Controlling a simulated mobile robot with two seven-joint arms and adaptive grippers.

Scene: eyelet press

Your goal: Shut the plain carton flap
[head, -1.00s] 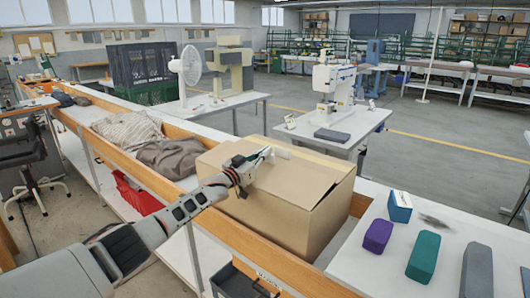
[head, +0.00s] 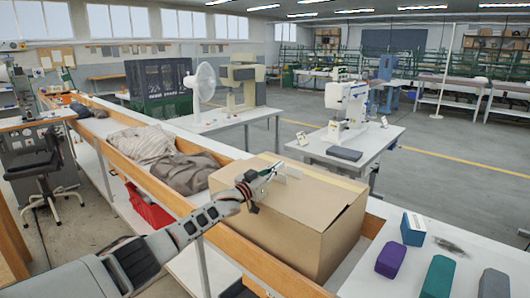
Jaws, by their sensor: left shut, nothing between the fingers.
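The plain brown carton (head: 290,238) stands on the long bench in the middle of the head view. Its large top flap (head: 318,200) lies flat or nearly flat over the box; I cannot tell whether a small gap remains under its edges. My left gripper (head: 277,172) is shut and empty over the carton's top, reaching in from the left. Its fingertips are at or just above the cardboard; contact is not clear. The gripper and wrist hide the left part of the top. My right gripper is not in view.
Crumpled cloths (head: 184,172) lie on the bench left of the carton. A blue box (head: 413,229), a purple block (head: 391,257), a green block (head: 438,276) and a grey block (head: 494,284) stand to its right. A sewing machine (head: 346,105) stands on a table behind.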

